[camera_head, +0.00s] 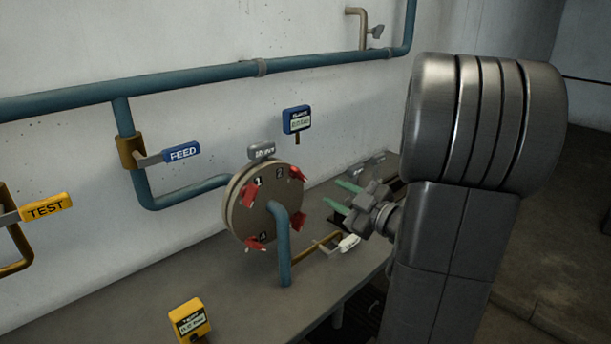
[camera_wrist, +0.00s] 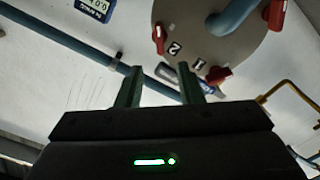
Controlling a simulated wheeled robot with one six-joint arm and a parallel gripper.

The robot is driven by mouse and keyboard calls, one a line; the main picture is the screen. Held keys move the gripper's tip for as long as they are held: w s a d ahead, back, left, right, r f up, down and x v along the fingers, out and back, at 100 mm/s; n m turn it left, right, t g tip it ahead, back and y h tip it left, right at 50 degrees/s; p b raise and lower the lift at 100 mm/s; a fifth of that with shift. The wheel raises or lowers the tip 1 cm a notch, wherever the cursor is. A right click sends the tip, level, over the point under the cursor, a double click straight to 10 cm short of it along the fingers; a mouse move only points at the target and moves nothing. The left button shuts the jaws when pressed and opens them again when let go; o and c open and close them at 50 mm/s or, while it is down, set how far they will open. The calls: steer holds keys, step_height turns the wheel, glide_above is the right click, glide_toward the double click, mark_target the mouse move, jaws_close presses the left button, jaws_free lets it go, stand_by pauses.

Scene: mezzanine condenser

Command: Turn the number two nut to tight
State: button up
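A round grey-tan cover plate (camera_head: 262,205) carries several red wing-shaped nuts and painted numbers, with a blue pipe joining its middle. The number two nut (camera_head: 298,173) is at the plate's upper right, beside the "2". In the wrist view a red nut (camera_wrist: 158,38) shows beside the inverted "2". The number one nut (camera_head: 249,195) is at the upper left; it also shows in the wrist view (camera_wrist: 218,74). My gripper (camera_head: 331,192) is to the right of the plate, its green fingers apart and empty. In the wrist view the fingers (camera_wrist: 161,82) point toward the wall, clear of the nuts.
A grey-tagged handle (camera_head: 262,151) sits atop the plate. A blue gauge (camera_head: 297,121) is above right, a blue FEED handle (camera_head: 181,152) and yellow TEST handle (camera_head: 46,207) left. A white-tagged handle (camera_head: 349,242) is below my gripper; a yellow gauge (camera_head: 190,321) stands front left.

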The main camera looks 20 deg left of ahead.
mark_target(303, 176)
steer(key=p+x, duration=0.1)
steer(key=x, duration=1)
steer(key=shift+w+a+p, duration=0.2)
steer(key=shift+a+p, duration=0.1)
steer(key=shift+p, duration=0.05)
jaws_close()
